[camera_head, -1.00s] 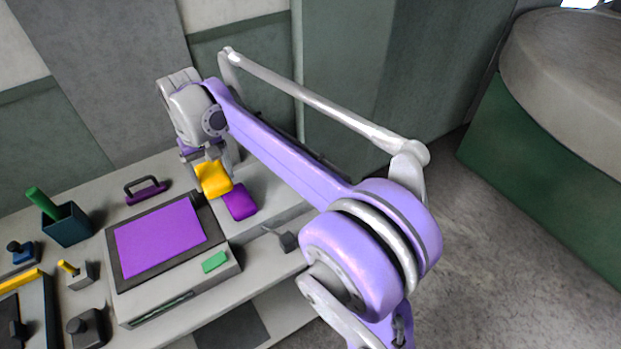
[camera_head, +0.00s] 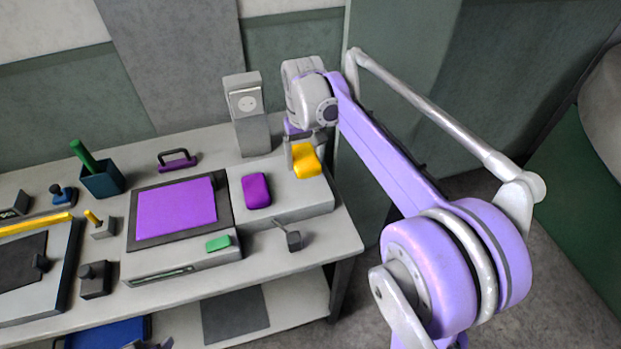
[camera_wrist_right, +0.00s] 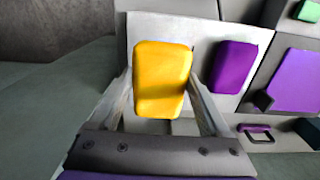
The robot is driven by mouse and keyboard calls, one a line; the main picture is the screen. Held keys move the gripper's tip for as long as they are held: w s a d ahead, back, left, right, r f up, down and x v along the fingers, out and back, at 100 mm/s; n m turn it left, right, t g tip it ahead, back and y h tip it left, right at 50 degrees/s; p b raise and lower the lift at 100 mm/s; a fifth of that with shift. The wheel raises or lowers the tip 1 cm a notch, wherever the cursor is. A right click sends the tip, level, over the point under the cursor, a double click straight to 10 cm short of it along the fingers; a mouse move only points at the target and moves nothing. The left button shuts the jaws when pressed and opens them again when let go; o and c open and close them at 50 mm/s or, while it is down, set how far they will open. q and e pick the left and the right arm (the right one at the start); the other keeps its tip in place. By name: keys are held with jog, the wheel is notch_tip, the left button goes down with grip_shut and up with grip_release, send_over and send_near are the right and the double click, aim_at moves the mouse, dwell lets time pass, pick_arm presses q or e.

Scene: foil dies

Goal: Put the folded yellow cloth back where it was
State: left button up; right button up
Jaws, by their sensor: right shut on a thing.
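The folded yellow cloth (camera_head: 306,161) is a thick, rounded pad at the right end of the low pale platform (camera_head: 300,199) on the bench. My right gripper (camera_head: 303,150) is shut on it, with one finger on each side. In the right wrist view the yellow cloth (camera_wrist_right: 162,78) sits between the two fingers, over the pale platform. I cannot tell whether its underside touches the platform. A folded purple cloth (camera_head: 257,190) lies on the platform to the left, apart from the yellow one. My left gripper is not in view.
Left of the platform stands a press-like unit with a purple sheet (camera_head: 177,207) and a green block (camera_head: 218,243). A grey upright device (camera_head: 247,115) stands behind. A small lever box (camera_head: 293,240) sits in front. Bare platform lies between the two cloths.

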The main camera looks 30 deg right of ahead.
aim_at(305, 158)
jog(key=shift+f, duration=3.55)
jog(key=shift+f, duration=0.2)
jog(key=o, duration=1)
notch_tip(305, 158, up, 12)
jog(key=shift+r+p, duration=0.2)
jog(key=shift+p, duration=0.1)
jog(key=s+a+f+n+t, duration=0.1)
jog(key=s+a+f, duration=0.2)
jog(key=s, duration=0.3)
jog(key=s+a+f+t, duration=0.2)
jog(key=s+a+f, duration=0.1)
jog(key=s+f, duration=0.3)
jog(key=s+a+f+n+t, duration=0.1)
jog(key=s+a+f, duration=0.3)
jog(key=s, duration=0.4)
jog(key=shift+s+a+f+n+t, duration=0.1)
jog(key=shift+s+f+n+t, duration=0.25)
jog(key=shift+t, duration=0.35)
jog(key=shift+w, duration=0.15)
